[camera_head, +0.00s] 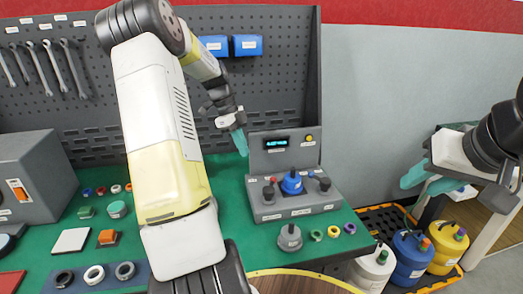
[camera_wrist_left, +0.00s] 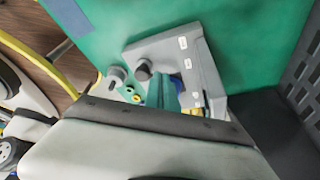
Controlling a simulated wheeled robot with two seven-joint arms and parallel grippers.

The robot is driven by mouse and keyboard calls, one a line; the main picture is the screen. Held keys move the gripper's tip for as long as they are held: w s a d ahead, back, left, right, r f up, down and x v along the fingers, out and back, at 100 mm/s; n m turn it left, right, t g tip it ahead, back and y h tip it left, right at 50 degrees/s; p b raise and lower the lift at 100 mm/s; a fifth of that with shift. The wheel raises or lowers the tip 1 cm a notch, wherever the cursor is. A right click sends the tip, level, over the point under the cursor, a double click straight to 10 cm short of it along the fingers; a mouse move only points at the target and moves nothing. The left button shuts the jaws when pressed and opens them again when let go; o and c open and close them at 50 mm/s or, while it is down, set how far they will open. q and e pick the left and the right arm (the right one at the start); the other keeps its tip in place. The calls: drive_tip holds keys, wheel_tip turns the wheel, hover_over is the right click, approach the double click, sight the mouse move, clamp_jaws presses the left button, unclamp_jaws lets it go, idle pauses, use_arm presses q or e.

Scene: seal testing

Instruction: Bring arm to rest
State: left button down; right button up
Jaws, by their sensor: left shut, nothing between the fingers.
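My left arm reaches up across the head view and bends down to the left gripper (camera_head: 240,141). Its teal fingers are shut and empty, held in the air in front of the pegboard, beside the tester's display. In the left wrist view the gripper's fingers (camera_wrist_left: 166,93) show against the grey tester (camera_wrist_left: 208,68). My right gripper (camera_head: 424,180) hangs at the right of the head view, away from the bench, with its teal fingers apart and nothing between them. The tester (camera_head: 268,212) stands on the green bench with a blue part (camera_head: 291,183) seated in its middle.
A grey cylinder (camera_head: 290,238) and small coloured rings stand in front of the tester. A grey box (camera_head: 36,175) stands at the bench's left. The pegboard (camera_head: 285,75) with blue bins rises behind. Blue, white and yellow bottles (camera_head: 410,255) stand low at the right.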

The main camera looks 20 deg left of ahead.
use_arm(q)
drive_tip(key=shift+r, duration=0.15)
idle(0.3)
drive_tip(key=s+d+r+n+t+y, duration=0.1)
drive_tip(key=s+d+r+n+y, duration=0.1)
drive_tip(key=s+d+r+n, duration=0.4)
drive_tip(key=s+d+r+n+t, duration=0.1)
drive_tip(key=s+d+r+n, duration=0.1)
drive_tip(key=s, duration=0.4)
drive_tip(key=s+d+r+n+t, duration=0.2)
drive_tip(key=s+d+r+n, duration=0.1)
drive_tip(key=s+d+n, duration=0.2)
drive_tip(key=s+d+r+n+t, duration=0.2)
drive_tip(key=s+d+r+n, duration=0.1)
drive_tip(key=s, duration=0.4)
drive_tip(key=shift+d+r+n, duration=0.15)
drive_tip(key=shift+r+n, duration=0.1)
drive_tip(key=shift+n, duration=0.65)
